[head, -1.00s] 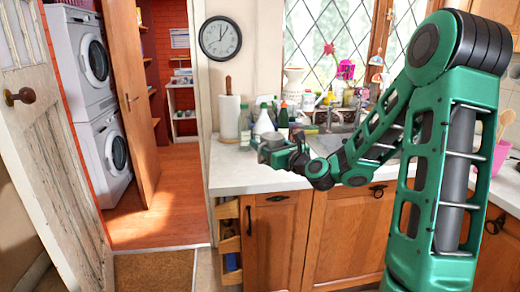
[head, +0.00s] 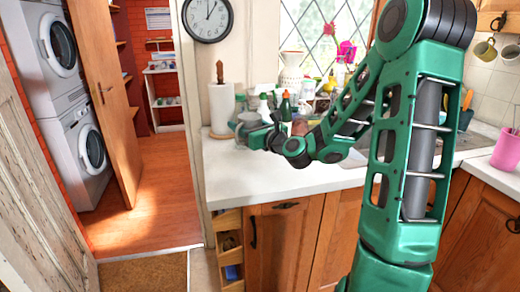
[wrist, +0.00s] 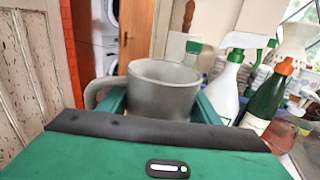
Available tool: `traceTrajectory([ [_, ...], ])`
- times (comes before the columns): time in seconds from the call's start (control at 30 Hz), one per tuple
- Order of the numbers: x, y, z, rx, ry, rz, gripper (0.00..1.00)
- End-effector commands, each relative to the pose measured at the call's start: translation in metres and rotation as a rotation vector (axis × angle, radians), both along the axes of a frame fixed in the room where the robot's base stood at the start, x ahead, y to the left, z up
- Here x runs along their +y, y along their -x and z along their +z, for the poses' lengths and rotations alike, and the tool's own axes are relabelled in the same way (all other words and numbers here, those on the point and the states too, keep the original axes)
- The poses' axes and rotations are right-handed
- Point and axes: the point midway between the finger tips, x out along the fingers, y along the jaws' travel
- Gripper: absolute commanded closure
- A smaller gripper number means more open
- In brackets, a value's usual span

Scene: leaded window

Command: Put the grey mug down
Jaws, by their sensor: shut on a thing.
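The grey mug (head: 248,122) is in my gripper, over the left part of the worktop (head: 240,175), just right of the paper towel roll. In the wrist view the mug (wrist: 165,92) is upright or nearly so, with its open rim up and its handle to the left. My gripper (head: 260,136) is shut on the mug; in the wrist view its green fingers flank the mug's body. The mug's base is hidden, so I cannot tell whether it touches the worktop.
A paper towel roll (head: 221,108) stands left of the mug. A white spray bottle (wrist: 228,82) and a dark green bottle (wrist: 264,100) stand to its right and behind. The front left worktop is clear. A pink pot (head: 507,150) stands far right.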

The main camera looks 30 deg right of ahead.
Motion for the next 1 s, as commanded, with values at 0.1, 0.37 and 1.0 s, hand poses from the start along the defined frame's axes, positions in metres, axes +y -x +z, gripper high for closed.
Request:
traceTrajectory([
  [0.1, -0.003, 0.0, 0.0, -0.001, 0.0, -0.004, 0.82],
  [0.37, -0.014, 0.0, -0.005, 0.002, -0.003, -0.01, 0.82],
  [1.0, -0.115, -0.009, -0.065, -0.001, -0.002, -0.008, 0.82],
])
